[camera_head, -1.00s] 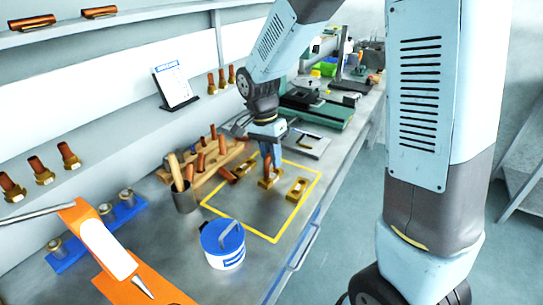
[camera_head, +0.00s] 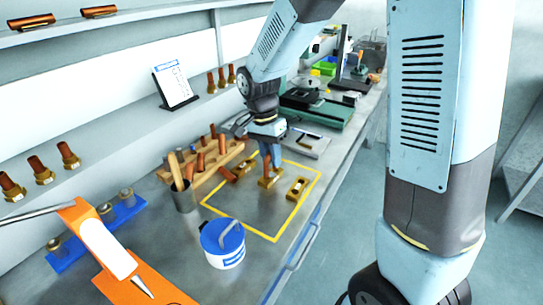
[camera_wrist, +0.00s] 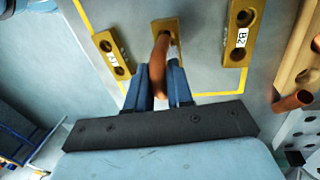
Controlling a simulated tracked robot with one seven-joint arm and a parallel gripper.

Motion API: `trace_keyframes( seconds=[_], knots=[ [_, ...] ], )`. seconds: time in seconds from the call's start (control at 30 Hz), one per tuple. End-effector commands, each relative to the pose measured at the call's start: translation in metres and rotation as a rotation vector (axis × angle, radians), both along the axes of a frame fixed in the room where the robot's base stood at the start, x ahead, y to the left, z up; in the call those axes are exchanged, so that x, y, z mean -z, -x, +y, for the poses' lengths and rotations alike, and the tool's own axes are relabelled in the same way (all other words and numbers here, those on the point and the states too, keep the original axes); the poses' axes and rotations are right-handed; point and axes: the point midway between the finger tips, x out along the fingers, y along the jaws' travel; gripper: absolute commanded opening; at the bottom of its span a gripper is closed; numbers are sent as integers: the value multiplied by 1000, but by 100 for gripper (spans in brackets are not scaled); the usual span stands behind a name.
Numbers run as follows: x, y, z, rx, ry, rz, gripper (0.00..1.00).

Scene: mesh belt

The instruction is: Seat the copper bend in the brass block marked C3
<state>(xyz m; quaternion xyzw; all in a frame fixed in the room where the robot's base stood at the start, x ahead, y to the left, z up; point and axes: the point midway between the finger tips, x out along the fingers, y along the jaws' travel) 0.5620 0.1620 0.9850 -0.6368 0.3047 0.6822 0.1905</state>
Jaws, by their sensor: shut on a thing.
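My gripper (camera_wrist: 158,82) is shut on the copper bend (camera_wrist: 157,66), with one blue finger on each side of it. In the head view, my gripper (camera_head: 271,160) points down with the bend (camera_head: 266,166) at its fingers. The bend is over the middle brass block (camera_wrist: 171,25), which also shows in the head view (camera_head: 269,183). The bend and fingers cover part of this block, and its label cannot be read. I cannot tell whether the bend's ends are in its holes. A block marked B2 (camera_wrist: 239,33) and another with an unclear label (camera_wrist: 113,54) flank it.
A yellow outline (camera_head: 240,231) surrounds the blocks on the bench. A wooden rack (camera_head: 209,173) with copper pieces stands to the left, beside a grey cup (camera_head: 184,198). A blue-lidded tub (camera_head: 223,246) stands in front. The outlined area's front part is clear.

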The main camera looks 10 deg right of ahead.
Motion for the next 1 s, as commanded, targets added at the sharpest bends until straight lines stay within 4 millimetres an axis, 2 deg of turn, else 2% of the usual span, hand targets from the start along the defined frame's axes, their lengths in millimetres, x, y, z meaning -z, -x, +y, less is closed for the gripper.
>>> trace_keyframes(
  seconds=[0.47, 1.0],
  knots=[
    [0, 0, -1, 1, -4, -4, 0],
    [10, 0, -2, 2, -4, -3, 0]
  ],
)
